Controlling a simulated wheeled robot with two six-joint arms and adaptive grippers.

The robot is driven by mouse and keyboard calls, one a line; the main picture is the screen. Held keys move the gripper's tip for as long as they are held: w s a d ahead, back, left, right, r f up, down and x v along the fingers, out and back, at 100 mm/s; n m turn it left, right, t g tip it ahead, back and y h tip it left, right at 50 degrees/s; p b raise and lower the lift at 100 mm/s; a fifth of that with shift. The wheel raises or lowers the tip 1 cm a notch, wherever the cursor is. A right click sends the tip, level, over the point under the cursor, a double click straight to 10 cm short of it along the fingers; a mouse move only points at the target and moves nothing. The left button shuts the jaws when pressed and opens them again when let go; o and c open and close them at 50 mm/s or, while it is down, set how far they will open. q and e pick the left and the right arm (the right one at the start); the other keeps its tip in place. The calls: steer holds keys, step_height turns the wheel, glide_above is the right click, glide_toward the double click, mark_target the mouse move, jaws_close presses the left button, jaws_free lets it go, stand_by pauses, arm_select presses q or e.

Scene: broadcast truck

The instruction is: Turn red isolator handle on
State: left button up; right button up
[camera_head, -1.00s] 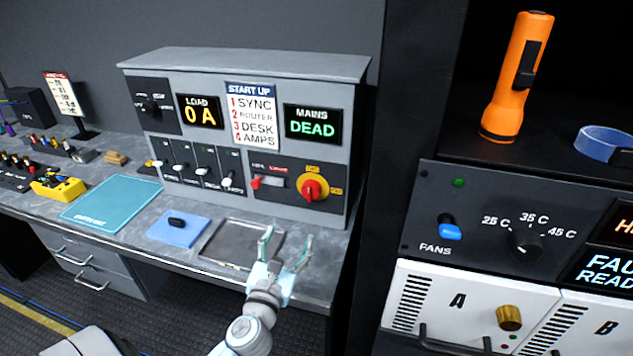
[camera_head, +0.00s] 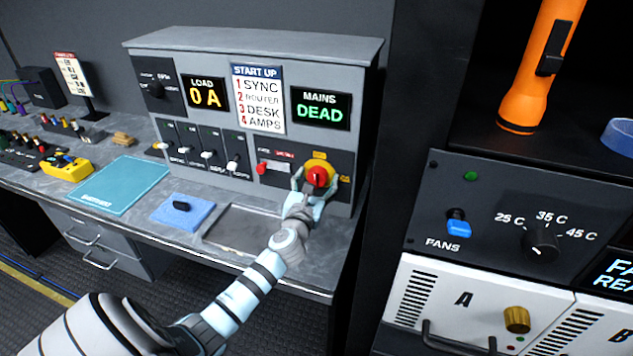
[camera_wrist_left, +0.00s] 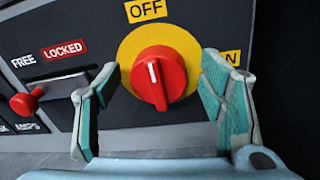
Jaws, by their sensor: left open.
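The red isolator handle (camera_head: 318,177) is a round red knob on a yellow disc, on the lower right of the grey power panel (camera_head: 250,45). In the left wrist view the handle (camera_wrist_left: 158,78) has its white mark pointing up, slightly left, toward the OFF label (camera_wrist_left: 146,9). The ON label (camera_wrist_left: 231,58) is partly hidden behind a finger. My left gripper (camera_head: 316,188) is open, its fingers (camera_wrist_left: 163,105) on either side of the handle with gaps showing. A red slider knob (camera_wrist_left: 25,104) sits at the left, beside the FREE and LOCKED labels. My right gripper is not in view.
The MAINS display (camera_head: 320,109) reads DEAD and the LOAD display (camera_head: 204,93) reads 0 A. A shallow tray (camera_head: 237,232) and a blue pad (camera_head: 183,211) lie on the desk below. A black rack with a fan panel (camera_head: 500,222) stands close at the right.

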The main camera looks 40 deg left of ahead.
arm_select(q)
steer(key=shift+s+r, duration=0.1)
steer(key=shift+s, duration=0.1)
steer(key=shift+w, duration=0.1)
steer(key=c, duration=1.2)
steer(key=shift+m, duration=0.3)
steer(key=m+p, duration=0.2)
steer(key=m, duration=0.1)
steer(key=shift+d, duration=0.1)
steer(key=m+p, duration=0.1)
steer(key=m, duration=0.5)
steer(key=m+p, duration=0.1)
steer(key=m, duration=0.2)
steer(key=shift+f+m+t, duration=0.35)
steer(key=shift+m+t, duration=0.05)
steer(key=m+p, duration=0.1)
steer(key=m, duration=0.4)
steer(key=shift+f+h, duration=0.15)
steer(key=shift+h, duration=0.25)
steer(key=shift+m, duration=0.3)
